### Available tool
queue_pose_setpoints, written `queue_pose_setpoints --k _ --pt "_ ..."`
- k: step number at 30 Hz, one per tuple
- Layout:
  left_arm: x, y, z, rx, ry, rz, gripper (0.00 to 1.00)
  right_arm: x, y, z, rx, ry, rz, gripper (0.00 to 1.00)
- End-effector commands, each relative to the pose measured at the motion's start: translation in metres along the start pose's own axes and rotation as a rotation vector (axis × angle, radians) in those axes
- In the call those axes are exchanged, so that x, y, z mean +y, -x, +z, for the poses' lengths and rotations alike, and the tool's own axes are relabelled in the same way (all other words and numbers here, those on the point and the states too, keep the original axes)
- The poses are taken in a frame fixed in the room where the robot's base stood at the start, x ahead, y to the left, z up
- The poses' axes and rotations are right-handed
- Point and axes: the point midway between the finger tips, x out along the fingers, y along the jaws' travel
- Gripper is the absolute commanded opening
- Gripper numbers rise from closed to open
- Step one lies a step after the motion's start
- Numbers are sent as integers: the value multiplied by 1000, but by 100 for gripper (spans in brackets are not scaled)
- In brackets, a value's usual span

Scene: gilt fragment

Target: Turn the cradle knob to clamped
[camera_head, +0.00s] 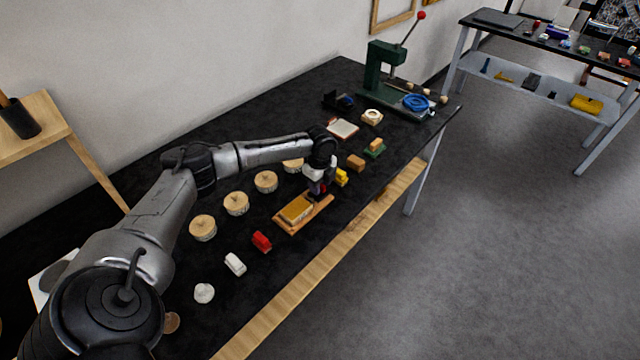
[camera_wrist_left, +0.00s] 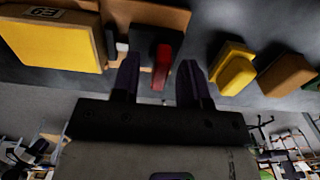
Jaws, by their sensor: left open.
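The cradle (camera_head: 282,225) is a wooden base holding a gilt-yellow block (camera_head: 296,209) on the black bench. In the left wrist view the yellow block (camera_wrist_left: 52,42) lies at the left, on the wooden cradle base (camera_wrist_left: 150,14). A red knob (camera_wrist_left: 161,66) on a dark mount stands at the cradle's end. My left gripper (camera_wrist_left: 160,80) is open, with the red knob between its two dark fingers as seen from the wrist; I cannot tell whether they touch it. In the head view my left gripper (camera_head: 318,192) is at the cradle's far end and hides most of the knob.
A yellow piece (camera_wrist_left: 234,68) and a brown block (camera_wrist_left: 288,74) lie close to the right of the fingers in the wrist view. Several round wooden-topped jars (camera_head: 236,204) stand behind the cradle. A green press (camera_head: 376,66) stands far off.

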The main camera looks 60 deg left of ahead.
Motion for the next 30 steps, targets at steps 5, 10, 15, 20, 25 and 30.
queue_pose_setpoints --k 5,10,15,20,25,30 --pt "0 0 0 0 0 0 40 1 0 0 0 3 2 43" --pt "0 0 0 0 0 0 31 2 0 0 -1 6 4 43" --pt "0 0 0 0 0 0 15 2 0 0 -1 6 5 43" --pt "0 0 0 0 0 0 0 2 0 0 -1 6 5 43" --pt "0 0 0 0 1 0 0 2 1 0 -1 6 4 43" --pt "0 3 0 -1 31 2 0 1 10 -3 -1 3 2 43"
